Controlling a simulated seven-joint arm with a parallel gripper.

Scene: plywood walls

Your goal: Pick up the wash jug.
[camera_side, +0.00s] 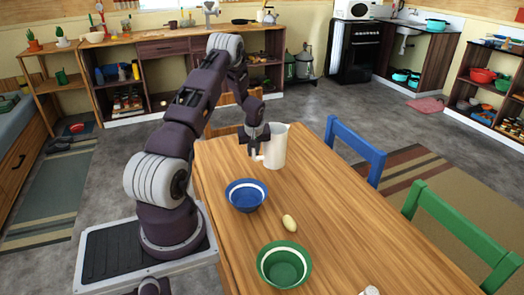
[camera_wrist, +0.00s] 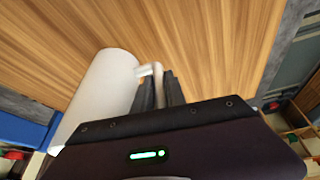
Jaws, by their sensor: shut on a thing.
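The wash jug (camera_side: 275,147) is a tall white jug near the far end of the wooden table. Its handle faces my gripper on the left. My gripper (camera_side: 257,153) is beside the jug with its jaws shut on the handle. In the wrist view the jug (camera_wrist: 104,88) lies across the left of the picture, and the gripper (camera_wrist: 160,80) has its dark fingers at the pale handle. The fingers hide part of the handle. The jug looks upright in the side view. I cannot tell whether its base touches the table.
On the wooden table (camera_side: 335,225) are a blue bowl (camera_side: 246,197), a potato-like yellow item (camera_side: 289,223) and a green bowl (camera_side: 284,268). A blue chair (camera_side: 355,150) and a green chair (camera_side: 460,235) stand along the right side. The table's right middle is clear.

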